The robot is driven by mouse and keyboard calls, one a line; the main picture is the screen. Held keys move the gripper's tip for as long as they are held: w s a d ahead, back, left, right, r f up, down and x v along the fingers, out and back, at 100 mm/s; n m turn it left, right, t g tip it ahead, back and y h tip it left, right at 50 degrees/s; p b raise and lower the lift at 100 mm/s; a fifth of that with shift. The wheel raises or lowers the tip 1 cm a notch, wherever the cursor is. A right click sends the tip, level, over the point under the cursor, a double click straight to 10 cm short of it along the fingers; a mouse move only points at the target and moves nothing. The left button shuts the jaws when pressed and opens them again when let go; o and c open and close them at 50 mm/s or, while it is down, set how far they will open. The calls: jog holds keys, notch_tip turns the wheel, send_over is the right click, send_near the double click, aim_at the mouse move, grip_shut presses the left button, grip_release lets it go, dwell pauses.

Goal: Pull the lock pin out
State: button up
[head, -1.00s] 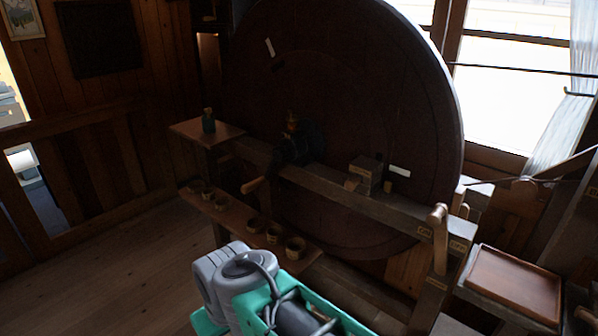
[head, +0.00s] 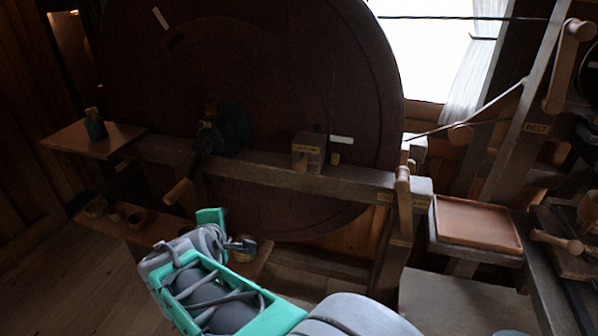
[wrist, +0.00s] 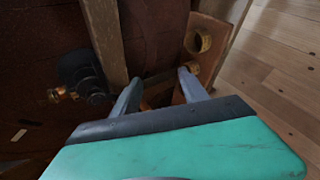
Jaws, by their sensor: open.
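A small wooden block (head: 307,146) with an unreadable label sits on the beam in front of the big dark wheel in the head view. A short tan peg (head: 300,165) shows at its front face; this may be the lock pin, but I cannot be sure. My gripper (wrist: 160,88) is open and empty, its two grey fingers apart in the wrist view. In the head view my gripper (head: 243,243) is low and left of the block, in front of the lower shelf and well apart from the peg. The wrist view does not clearly show the block.
The big wheel (head: 255,75) stands behind the beam (head: 350,180). A wooden handle (head: 178,191) juts out below the dark hub. An upright lever (head: 403,200) stands right of the block, beside a brown tray (head: 476,225). Cups (wrist: 200,42) stand on the low shelf.

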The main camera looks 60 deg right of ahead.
jog(key=s+d+r+n+g+h, duration=0.1)
jog(key=s+d+r+n+h, duration=0.15)
jog(key=s+d, duration=0.35)
jog(key=n+g+h+b, duration=0.1)
jog(key=n+g+h, duration=0.1)
jog(key=n+h, duration=0.45)
send_near(300, 169)
jog(key=d, duration=0.4)
jog(key=shift+n+y, duration=0.4)
jog(key=d, duration=0.2)
jog(key=w+d, duration=0.1)
jog(key=d, duration=0.4)
jog(key=shift+w+d+r, duration=0.1)
jog(key=shift+w+r, duration=0.25)
jog(key=shift+c, duration=0.3)
grip_shut()
